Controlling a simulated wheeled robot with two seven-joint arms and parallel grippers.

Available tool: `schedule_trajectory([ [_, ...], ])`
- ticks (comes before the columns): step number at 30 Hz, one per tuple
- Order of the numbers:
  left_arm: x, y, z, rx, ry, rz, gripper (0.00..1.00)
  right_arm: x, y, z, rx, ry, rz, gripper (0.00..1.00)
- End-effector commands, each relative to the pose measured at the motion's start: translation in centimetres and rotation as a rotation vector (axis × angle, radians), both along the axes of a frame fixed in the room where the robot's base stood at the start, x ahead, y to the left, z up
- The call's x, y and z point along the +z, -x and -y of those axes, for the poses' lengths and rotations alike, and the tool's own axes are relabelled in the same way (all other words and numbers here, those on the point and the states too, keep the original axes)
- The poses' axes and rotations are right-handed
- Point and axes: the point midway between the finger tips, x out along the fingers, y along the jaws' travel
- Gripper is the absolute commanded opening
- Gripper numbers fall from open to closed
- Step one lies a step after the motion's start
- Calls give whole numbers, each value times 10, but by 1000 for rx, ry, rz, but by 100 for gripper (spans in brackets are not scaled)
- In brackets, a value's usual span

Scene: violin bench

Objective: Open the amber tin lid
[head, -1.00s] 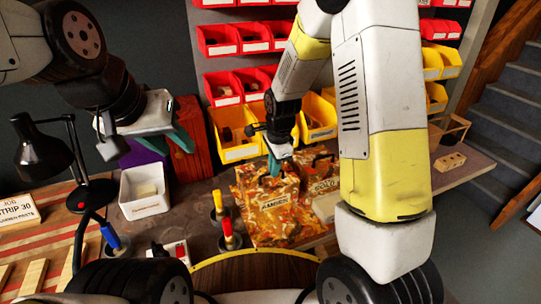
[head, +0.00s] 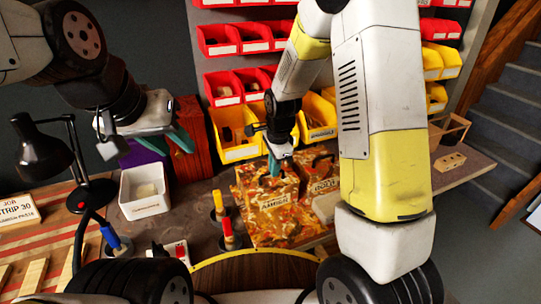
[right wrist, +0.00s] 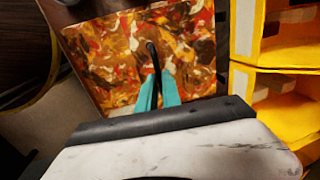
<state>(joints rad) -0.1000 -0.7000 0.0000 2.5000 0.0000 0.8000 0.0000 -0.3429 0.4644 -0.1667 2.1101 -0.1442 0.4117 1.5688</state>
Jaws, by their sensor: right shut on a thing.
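The amber tin (head: 262,205) is a box with an orange, red and cream marbled pattern and a pale label reading AMBER on its front. Its marbled lid (right wrist: 110,50) fills the middle of the right wrist view. A thin dark handle (right wrist: 152,55) stands on the lid between my fingertips. My right gripper (head: 275,166) is above the tin top, its teal fingers shut on the handle; they also show in the right wrist view (right wrist: 158,85). Whether the lid has a gap at its edge cannot be told. My left gripper (head: 183,138) hangs away at the left; its finger spacing is unclear.
A second labelled box (head: 325,190) stands close to the tin's right. Yellow-handled and red-handled tools (head: 228,235) stand at its left. A white bin (head: 144,190) and a black lamp (head: 45,160) are further left. Yellow bins (head: 238,150) rise behind.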

Motion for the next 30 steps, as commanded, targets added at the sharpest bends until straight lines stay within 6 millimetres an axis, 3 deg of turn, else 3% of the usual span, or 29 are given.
schedule_trajectory([
  [20, 0, 0, 0, 0, 0, 0, 36, 2, -2, -1, 0, 5, -14, 0],
  [30, 0, 0, 0, 0, 0, 0, 36, 23, -17, -5, 2, 60, -180, 0],
])
